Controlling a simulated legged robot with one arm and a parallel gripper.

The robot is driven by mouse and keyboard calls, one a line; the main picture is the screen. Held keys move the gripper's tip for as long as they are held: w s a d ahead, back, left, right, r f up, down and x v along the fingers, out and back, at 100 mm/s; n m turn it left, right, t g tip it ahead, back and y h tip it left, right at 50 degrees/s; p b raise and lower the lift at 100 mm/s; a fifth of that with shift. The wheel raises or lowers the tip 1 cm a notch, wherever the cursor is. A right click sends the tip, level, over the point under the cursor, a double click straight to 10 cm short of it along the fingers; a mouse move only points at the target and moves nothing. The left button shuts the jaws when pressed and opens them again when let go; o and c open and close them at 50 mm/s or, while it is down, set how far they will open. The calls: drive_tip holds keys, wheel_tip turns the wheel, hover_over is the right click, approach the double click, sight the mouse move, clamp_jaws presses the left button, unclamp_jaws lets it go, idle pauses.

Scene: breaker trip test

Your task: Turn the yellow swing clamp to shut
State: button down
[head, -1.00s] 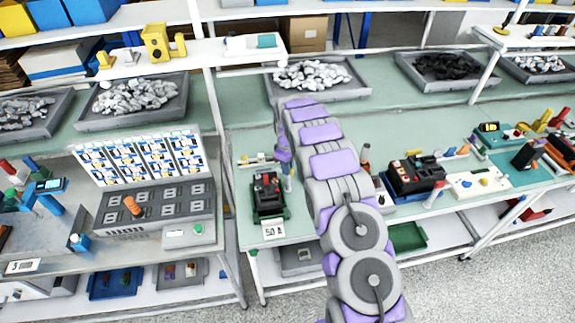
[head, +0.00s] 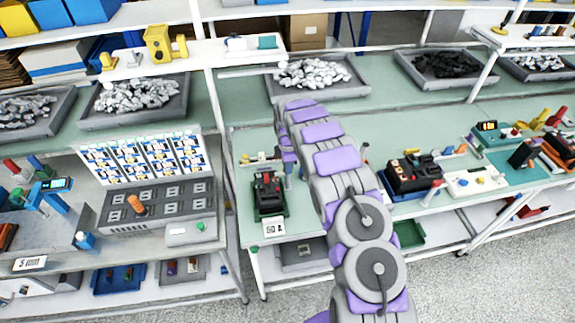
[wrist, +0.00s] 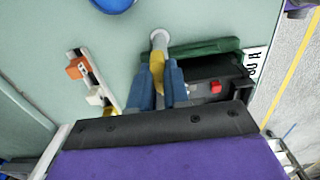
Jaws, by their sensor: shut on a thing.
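The yellow swing clamp (wrist: 157,76) shows in the wrist view as a short yellow piece beside a round grey post (wrist: 159,40). My gripper (wrist: 162,86) has its two blue fingers on either side of the yellow piece and is shut on it. The black breaker (wrist: 216,72) with a red part lies just right of the fingers, by a green fixture edge (wrist: 205,47). In the head view the black breaker (head: 267,184) sits in its green fixture, left of my arm. My wrist hides most of the clamp there, and its angle is hard to tell.
A rail with orange and white parts (wrist: 84,76) lies left of my fingers in the wrist view. A blue round thing (wrist: 113,3) is at the top edge. In the head view, a grey tray of pale pieces (head: 318,92) stands behind, and another black device (head: 414,174) stands right of my arm.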

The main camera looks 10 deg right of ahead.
drive_tip(key=shift+s+f, duration=0.2)
drive_tip(key=shift+f, duration=0.05)
drive_tip(key=c, duration=1.4)
unclamp_jaws()
drive_tip(key=o, duration=0.3)
drive_tip(key=shift+w, duration=0.3)
drive_tip(key=shift+s+r, duration=0.15)
drive_tip(key=shift+r, duration=0.1)
wheel_tip(320, 180, up, 17)
drive_tip(key=shift+w, duration=0.2)
